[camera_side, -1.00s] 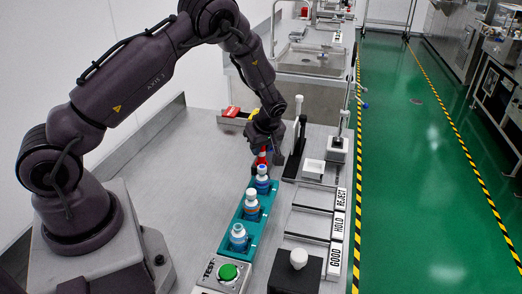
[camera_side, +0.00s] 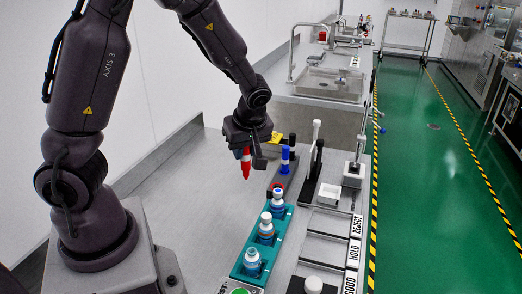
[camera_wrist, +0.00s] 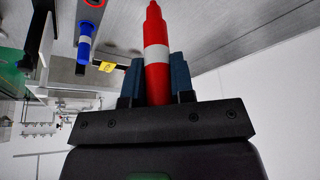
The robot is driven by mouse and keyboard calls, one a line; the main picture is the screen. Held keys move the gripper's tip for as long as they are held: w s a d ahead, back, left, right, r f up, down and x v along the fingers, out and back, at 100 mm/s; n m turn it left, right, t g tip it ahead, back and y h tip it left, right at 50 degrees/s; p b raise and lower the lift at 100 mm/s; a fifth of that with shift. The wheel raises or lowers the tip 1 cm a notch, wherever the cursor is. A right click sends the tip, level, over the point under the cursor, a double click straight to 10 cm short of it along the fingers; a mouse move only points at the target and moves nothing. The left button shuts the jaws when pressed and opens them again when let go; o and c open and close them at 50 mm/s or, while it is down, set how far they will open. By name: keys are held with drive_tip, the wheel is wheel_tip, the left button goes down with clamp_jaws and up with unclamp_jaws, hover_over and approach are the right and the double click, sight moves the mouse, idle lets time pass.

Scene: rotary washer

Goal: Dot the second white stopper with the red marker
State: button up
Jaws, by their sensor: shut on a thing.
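My gripper (camera_side: 246,148) is shut on the red marker (camera_side: 246,164), which hangs tip down, clear of its stand. In the wrist view the marker (camera_wrist: 157,62) shows between the two fingers, with a white band. A teal rack (camera_side: 240,268) holds three white-stoppered bottles in a row, nearer the camera than my gripper. The white stoppers are on the far bottle (camera_side: 278,196), the middle bottle (camera_side: 266,218) and the near bottle (camera_side: 252,254). My gripper is beyond the rack and to its left, apart from the bottles.
The marker stand (camera_side: 276,184) holds an upright blue marker (camera_side: 285,160), close to the right of my gripper. A white box (camera_side: 329,194), tall posts and lanes labelled REJECT, HOLD and GOOD lie to the right. Bare bench (camera_side: 190,200) is free on the left.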

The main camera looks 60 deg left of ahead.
wheel_tip(320, 180, up, 6)
drive_tip(key=s, duration=0.1)
drive_tip(key=shift+s+d, duration=0.4)
idle(0.7)
drive_tip(key=shift+w+d+f, duration=0.35)
drive_tip(key=shift+d+f, duration=1)
drive_tip(key=shift+d, duration=0.2)
drive_tip(key=shift+w+d+f, duration=0.4)
drive_tip(key=shift+d+f, duration=0.9)
drive_tip(key=shift+d, duration=0.3)
drive_tip(key=shift+w+d+f, duration=0.35)
drive_tip(key=shift+d+f, duration=1)
drive_tip(key=shift+d, duration=0.2)
drive_tip(key=shift+f, duration=0.6)
